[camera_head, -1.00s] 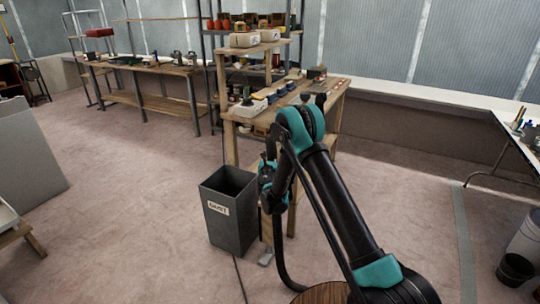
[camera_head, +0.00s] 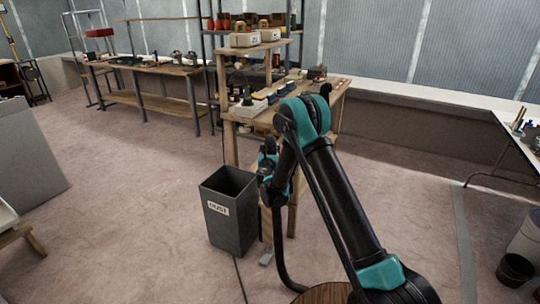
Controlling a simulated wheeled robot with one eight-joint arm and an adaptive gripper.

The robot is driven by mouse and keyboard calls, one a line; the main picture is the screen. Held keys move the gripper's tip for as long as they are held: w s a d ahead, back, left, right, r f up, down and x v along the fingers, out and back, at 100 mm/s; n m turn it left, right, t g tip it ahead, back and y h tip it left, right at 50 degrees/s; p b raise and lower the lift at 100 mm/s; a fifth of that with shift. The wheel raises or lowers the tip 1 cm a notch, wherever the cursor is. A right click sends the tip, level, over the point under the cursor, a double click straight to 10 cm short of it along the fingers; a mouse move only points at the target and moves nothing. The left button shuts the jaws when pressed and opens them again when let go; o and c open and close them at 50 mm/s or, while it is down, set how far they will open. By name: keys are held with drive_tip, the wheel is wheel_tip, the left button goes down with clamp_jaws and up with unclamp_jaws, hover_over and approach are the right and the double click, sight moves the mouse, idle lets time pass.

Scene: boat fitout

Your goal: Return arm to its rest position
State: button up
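My arm (camera_head: 345,205) rises from the lower right to a raised, bent elbow (camera_head: 303,117), then folds down to a teal and black wrist (camera_head: 272,175). My gripper (camera_head: 267,150) is at this folded end, small and dark in front of the wooden workbench's near leg. Its fingers cannot be made out, so I cannot tell whether it is open or holds anything. The end stands above and to the right of the grey dust bin's rim, seemingly apart from it.
The open grey bin (camera_head: 230,232) labelled "DUST" stands close left of my wrist. The wooden workbench (camera_head: 232,150) with tools and boxes is just behind my arm.

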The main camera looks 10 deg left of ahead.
wheel_tip(320, 180, up, 6)
drive_tip(key=shift+f, duration=0.1)
drive_tip(key=s+d+r+m+g+h, duration=0.2)
drive_tip(key=s+d+m, duration=0.25)
drive_tip(key=d, duration=0.35)
drive_tip(key=s+d+r+m+g+h, duration=0.1)
drive_tip(key=s+d+r+m, duration=0.15)
drive_tip(key=d+m, duration=0.45)
drive_tip(key=s+d+r+m+g+h, duration=0.2)
drive_tip(key=s+d+m, duration=0.2)
drive_tip(key=d, duration=0.5)
drive_tip(key=s+d+f+m+g, duration=0.2)
drive_tip(key=s+d+m+g, duration=0.2)
drive_tip(key=s+d+m, duration=0.7)
drive_tip(key=s+a+f+m+g+y, duration=0.1)
drive_tip(key=s+f+m, duration=0.3)
drive_tip(key=s, duration=1.1)
drive_tip(key=s+a+f+m+g+y, duration=0.1)
drive_tip(key=s+f+m+g+y, duration=0.2)
drive_tip(key=s, duration=1.1)
drive_tip(key=f+m, duration=0.1)
drive_tip(key=m, duration=0.2)
drive_tip(key=shift+s+f+g, duration=0.2)
drive_tip(key=shift+s+g, duration=0.15)
drive_tip(key=shift+g, duration=0.05)
